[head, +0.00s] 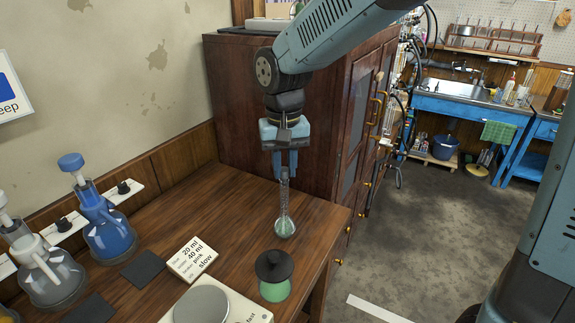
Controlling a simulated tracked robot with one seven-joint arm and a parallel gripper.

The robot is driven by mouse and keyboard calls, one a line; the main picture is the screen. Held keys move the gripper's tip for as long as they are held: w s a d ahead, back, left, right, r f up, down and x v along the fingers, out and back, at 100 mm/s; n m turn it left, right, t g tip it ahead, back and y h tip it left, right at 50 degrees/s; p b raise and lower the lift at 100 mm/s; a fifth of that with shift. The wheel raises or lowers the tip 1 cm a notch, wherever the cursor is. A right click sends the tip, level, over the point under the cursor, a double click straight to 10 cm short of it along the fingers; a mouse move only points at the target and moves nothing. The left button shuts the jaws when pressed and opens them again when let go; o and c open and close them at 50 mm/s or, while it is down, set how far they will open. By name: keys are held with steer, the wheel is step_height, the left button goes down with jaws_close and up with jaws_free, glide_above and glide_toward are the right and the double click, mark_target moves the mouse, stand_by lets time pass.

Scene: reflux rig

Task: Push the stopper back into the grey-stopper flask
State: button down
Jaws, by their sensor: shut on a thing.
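A squat flask with grey contents (52,283) stands at the left edge of the wooden bench. A pale grey stopper (3,198) shows above its neck, partly cut off by the picture edge; I cannot tell how deep it sits. My gripper (285,172) is shut on the neck of a slim glass vessel (285,226) with a round bulb and some green liquid. The vessel hangs upright over the right part of the bench, well away from the grey flask. I cannot tell whether its bulb touches the bench.
A blue flask (110,238) with a blue stopper (71,161) stands behind the grey one. A black-topped green jar (274,289), a hot plate (201,305) and a label card (192,259) are in front. A wooden cabinet (240,95) rises behind. The middle of the bench is clear.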

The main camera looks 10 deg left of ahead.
mark_target(284, 170)
steer(key=shift+f, duration=0.15)
steer(key=c, duration=0.9)
jaws_free()
step_height(284, 170, up, 13)
steer(key=s+d+r+m+t, duration=0.2)
steer(key=d, duration=1.5)
steer(key=s+d+f+t, duration=0.1)
steer(key=s+d, duration=0.1)
steer(key=d, duration=0.2)
steer(key=s+d+f+m+t, duration=0.1)
steer(key=s+d+f, duration=0.1)
steer(key=d, duration=0.3)
steer(key=s+d+f+t, duration=0.1)
steer(key=s+d, duration=0.3)
steer(key=d, duration=0.1)
steer(key=shift+s+d+f+m+t, duration=0.1)
steer(key=shift+s+f+m+t, duration=0.1)
steer(key=shift+f+m+t, duration=0.15)
